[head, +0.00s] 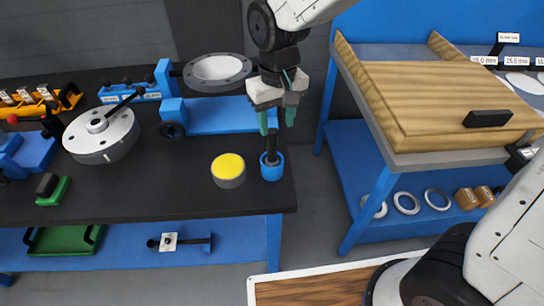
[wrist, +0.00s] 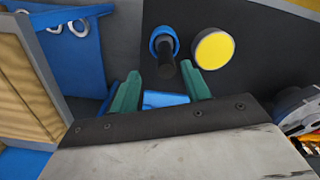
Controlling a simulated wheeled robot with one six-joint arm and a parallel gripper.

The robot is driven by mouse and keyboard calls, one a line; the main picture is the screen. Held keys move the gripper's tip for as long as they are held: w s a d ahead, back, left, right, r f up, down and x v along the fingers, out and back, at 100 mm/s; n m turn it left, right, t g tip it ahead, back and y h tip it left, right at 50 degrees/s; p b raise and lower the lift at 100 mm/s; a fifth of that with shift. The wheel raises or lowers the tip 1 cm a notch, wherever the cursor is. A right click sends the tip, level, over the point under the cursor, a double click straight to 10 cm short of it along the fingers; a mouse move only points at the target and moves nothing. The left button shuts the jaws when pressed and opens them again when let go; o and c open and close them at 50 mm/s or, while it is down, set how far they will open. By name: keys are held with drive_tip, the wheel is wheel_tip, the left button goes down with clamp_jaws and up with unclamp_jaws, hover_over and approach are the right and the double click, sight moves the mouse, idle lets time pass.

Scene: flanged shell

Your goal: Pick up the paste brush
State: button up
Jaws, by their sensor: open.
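The paste brush stands upright in a blue cup (head: 272,172) near the right end of the dark bench; only its black handle (head: 271,145) shows, and its lower end is hidden in the cup. My gripper (head: 277,124) points down above the cup, with its two green fingers open and apart. In the wrist view, the handle (wrist: 166,57) sticks up from the blue cup (wrist: 156,34), its end close to the gap between the fingertips of my gripper (wrist: 162,80). The fingers do not appear to touch it.
A yellow-topped round tin (head: 228,171) stands just left of the cup. A round flanged metal part (head: 100,135) and a blue fixture (head: 215,115) are further left and behind. A wooden-topped table (head: 430,95) stands to the right, across a gap.

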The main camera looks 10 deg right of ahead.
sight(272, 146)
drive_tip(key=shift+w+a+f, duration=0.15)
drive_tip(key=shift+a+f, duration=0.25)
drive_tip(key=shift+a, duration=0.05)
drive_tip(key=shift+a+f, duration=0.1)
drive_tip(key=shift+f, duration=0.25)
wheel_tip(272, 146, down, 7)
clamp_jaws()
